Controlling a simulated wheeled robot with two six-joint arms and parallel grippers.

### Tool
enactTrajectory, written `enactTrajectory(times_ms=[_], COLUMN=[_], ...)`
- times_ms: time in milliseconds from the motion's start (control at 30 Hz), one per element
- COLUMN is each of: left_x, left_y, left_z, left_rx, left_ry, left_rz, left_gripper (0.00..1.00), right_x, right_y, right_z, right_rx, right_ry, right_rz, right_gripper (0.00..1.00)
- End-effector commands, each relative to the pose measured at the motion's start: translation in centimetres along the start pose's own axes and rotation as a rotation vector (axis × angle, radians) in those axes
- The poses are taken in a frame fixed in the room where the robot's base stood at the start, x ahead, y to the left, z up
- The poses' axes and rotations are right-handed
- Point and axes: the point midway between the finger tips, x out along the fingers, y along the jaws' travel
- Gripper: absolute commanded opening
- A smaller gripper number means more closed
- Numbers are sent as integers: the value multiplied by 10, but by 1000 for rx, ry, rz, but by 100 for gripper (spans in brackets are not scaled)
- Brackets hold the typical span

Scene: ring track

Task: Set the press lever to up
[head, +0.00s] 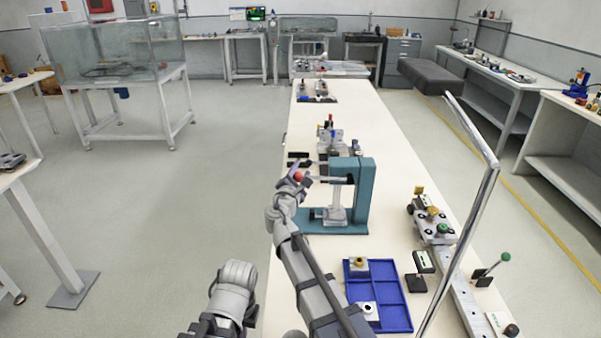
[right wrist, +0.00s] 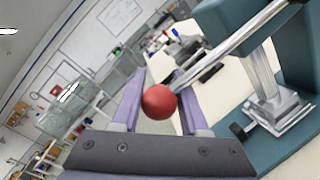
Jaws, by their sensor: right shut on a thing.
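The teal press (head: 364,195) stands on the long bench, with a clear column and a metal ram over its base. Its lever is a metal rod (head: 325,179) sticking out to the left, roughly level in the head view, with a red ball knob (head: 298,176) at its end. My right gripper (head: 303,171) is at the knob. In the right wrist view the red knob (right wrist: 159,102) sits between the two purple fingers (right wrist: 160,95), which are shut on it, and the rod (right wrist: 235,45) runs up to the press (right wrist: 290,50).
A blue divided tray (head: 383,290) with small parts lies in front of the press. A rail (head: 465,300) with a carriage (head: 432,222) and a green-knobbed lever (head: 504,258) are at right. A chrome bar (head: 485,200) rises there. More fixtures (head: 330,135) stand behind the press.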

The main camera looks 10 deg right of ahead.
Motion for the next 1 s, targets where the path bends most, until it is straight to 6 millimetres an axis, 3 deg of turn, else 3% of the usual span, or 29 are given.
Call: enactTrajectory(times_ms=[100,1000], left_x=[0,0], left_y=[0,0], left_z=[0,0], left_rx=[0,0], left_ry=[0,0], left_rz=[0,0], left_gripper=[0,0], right_x=[0,0], right_y=[0,0], right_z=[0,0], right_rx=[-2,-6], right_ry=[0,-1], right_rz=[1,2], right_gripper=[0,0])
